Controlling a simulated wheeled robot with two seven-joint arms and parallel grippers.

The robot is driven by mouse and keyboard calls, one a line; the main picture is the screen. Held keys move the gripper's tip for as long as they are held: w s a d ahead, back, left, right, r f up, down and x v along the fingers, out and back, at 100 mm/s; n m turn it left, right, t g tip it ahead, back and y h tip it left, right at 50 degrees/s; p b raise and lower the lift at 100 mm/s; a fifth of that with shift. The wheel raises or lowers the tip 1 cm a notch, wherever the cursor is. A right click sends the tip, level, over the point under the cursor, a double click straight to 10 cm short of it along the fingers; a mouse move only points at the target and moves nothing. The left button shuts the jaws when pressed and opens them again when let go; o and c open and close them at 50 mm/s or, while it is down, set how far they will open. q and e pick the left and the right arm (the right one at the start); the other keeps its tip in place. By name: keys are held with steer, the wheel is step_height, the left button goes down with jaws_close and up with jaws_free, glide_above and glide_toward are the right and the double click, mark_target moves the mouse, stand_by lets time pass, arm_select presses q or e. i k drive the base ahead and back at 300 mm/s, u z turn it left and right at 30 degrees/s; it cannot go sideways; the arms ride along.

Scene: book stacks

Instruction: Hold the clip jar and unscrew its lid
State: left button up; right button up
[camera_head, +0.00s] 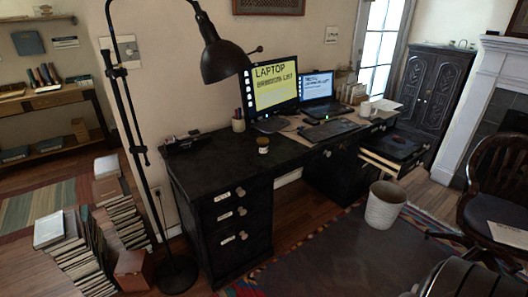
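A small jar (263,145), which looks like the clip jar, stands upright on the black desk (215,158), left of the monitor's front. It has a pale label and a darker top. It is too small to tell its contents or how the lid sits. Neither of my grippers shows in the head view.
A pen cup (238,122), a monitor (272,86), a laptop (318,88) and a white mug (365,109) stand on the desk. A black floor lamp (222,62) arches over its left part. Book stacks (75,250) and a waste bin (384,206) stand on the floor.

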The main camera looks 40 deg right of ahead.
mark_target(262, 150)
steer(key=k, duration=0.45)
steer(key=z, duration=1.75)
steer(key=i, duration=4)
steer(key=u, duration=3.1)
